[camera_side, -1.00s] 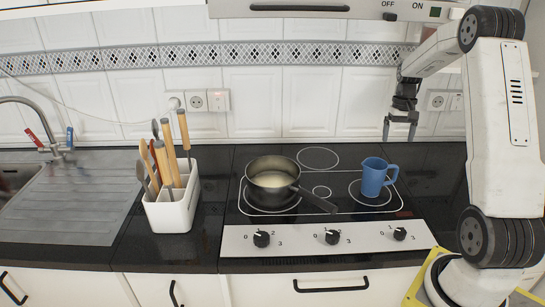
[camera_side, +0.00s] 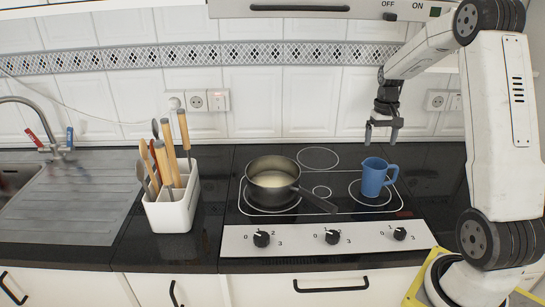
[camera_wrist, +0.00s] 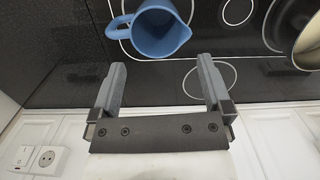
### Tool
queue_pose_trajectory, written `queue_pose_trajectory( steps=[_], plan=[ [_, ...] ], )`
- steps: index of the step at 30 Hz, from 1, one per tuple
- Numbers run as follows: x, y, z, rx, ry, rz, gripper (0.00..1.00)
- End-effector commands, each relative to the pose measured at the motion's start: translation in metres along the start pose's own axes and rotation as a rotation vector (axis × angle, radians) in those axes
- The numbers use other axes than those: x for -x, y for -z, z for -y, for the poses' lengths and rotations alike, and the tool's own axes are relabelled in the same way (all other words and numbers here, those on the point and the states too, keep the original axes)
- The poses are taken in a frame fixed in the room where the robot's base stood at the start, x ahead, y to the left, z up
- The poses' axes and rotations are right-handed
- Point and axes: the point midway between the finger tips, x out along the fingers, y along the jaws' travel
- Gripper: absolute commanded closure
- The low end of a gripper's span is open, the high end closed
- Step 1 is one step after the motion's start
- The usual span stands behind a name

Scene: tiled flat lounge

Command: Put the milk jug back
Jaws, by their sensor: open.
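The blue milk jug (camera_side: 373,178) stands upright on the right front ring of the black hob, its handle to the right. My gripper (camera_side: 381,140) is open and empty, pointing down above and behind the jug, apart from it. In the wrist view the jug (camera_wrist: 160,30) is at the top, beyond the open fingers (camera_wrist: 160,85), with its handle to the left and its spout towards the lower right. The inside of the jug is in shadow, so I cannot tell what it holds.
A dark saucepan (camera_side: 271,180) with pale liquid stands left of the jug, its handle (camera_side: 319,201) reaching towards the jug. A white utensil holder (camera_side: 173,210) stands farther left. The tiled wall (camera_side: 300,105) is close behind.

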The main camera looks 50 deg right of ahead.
Motion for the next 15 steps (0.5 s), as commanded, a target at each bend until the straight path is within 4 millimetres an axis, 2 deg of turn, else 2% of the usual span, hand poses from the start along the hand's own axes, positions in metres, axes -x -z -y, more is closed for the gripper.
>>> queue_pose_trajectory(
  steps=[1, 6, 12, 15],
  plan=[
    [-0.001, -0.008, 0.022, 0.045, -0.005, -0.016, 0.00],
    [-0.010, -0.043, 0.086, 0.191, -0.014, -0.079, 0.00],
    [-0.023, -0.100, 0.149, 0.368, -0.010, -0.158, 0.00],
    [-0.031, -0.133, 0.172, 0.457, -0.002, -0.196, 0.00]
  ],
)
